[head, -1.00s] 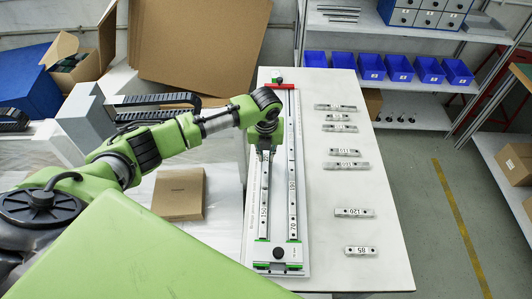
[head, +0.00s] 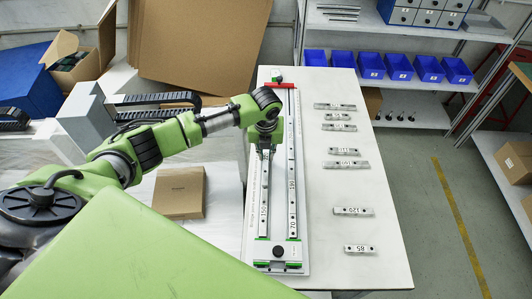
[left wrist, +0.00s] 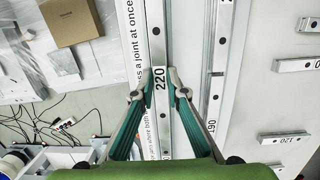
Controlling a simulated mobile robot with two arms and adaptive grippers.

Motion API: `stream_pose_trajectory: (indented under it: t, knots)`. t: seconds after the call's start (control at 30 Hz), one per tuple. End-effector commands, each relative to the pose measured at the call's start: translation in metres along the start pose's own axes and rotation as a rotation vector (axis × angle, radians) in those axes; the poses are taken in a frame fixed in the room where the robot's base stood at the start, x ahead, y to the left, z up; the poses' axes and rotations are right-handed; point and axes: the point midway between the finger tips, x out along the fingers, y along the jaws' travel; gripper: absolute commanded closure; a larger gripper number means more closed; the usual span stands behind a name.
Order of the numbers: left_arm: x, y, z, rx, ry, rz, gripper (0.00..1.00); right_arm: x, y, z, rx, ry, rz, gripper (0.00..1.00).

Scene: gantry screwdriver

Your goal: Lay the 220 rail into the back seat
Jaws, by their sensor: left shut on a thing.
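The 220 rail (left wrist: 158,76) is a pale metal bar with dark holes and a printed 220. My left gripper (left wrist: 159,75) is shut on it, one finger on each long side, in the left wrist view. In the head view my left gripper (head: 265,146) is over the back half of the long fixture's (head: 249,225) left track and hides much of the rail. The rail lies along that track; I cannot tell whether it rests in the seat. The 150 rail (head: 264,208) lies in the front of the same track. My right gripper is in neither view.
The right track holds the 190 rail (head: 291,180) and the 70 rail (head: 292,226). A red bar (head: 281,86) crosses the fixture's back end. Several loose rails, including the 120 rail (head: 353,211) and 85 rail (head: 359,249), lie apart on the white table (head: 385,265). A cardboard box (head: 180,192) is left.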

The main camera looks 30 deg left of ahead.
Motion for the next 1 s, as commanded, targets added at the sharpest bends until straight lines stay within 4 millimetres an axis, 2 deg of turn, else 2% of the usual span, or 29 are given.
stream_pose_trajectory:
  t: [0.63,0.67,0.7,0.73,1.0]
  knots:
    - [0.010,-0.001,-0.001,0.000,-0.002,-0.002,1.00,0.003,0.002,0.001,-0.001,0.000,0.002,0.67]
    - [0.010,-0.001,-0.001,0.000,-0.002,-0.002,0.81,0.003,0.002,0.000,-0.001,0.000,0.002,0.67]
    - [0.009,-0.001,-0.001,0.000,-0.002,-0.002,0.71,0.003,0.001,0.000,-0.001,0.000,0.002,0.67]
    - [0.009,-0.001,-0.001,0.000,-0.002,-0.002,0.67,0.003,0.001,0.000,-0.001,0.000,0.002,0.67]
    - [0.011,0.000,-0.002,0.000,0.002,0.001,0.67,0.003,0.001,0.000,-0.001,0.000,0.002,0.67]
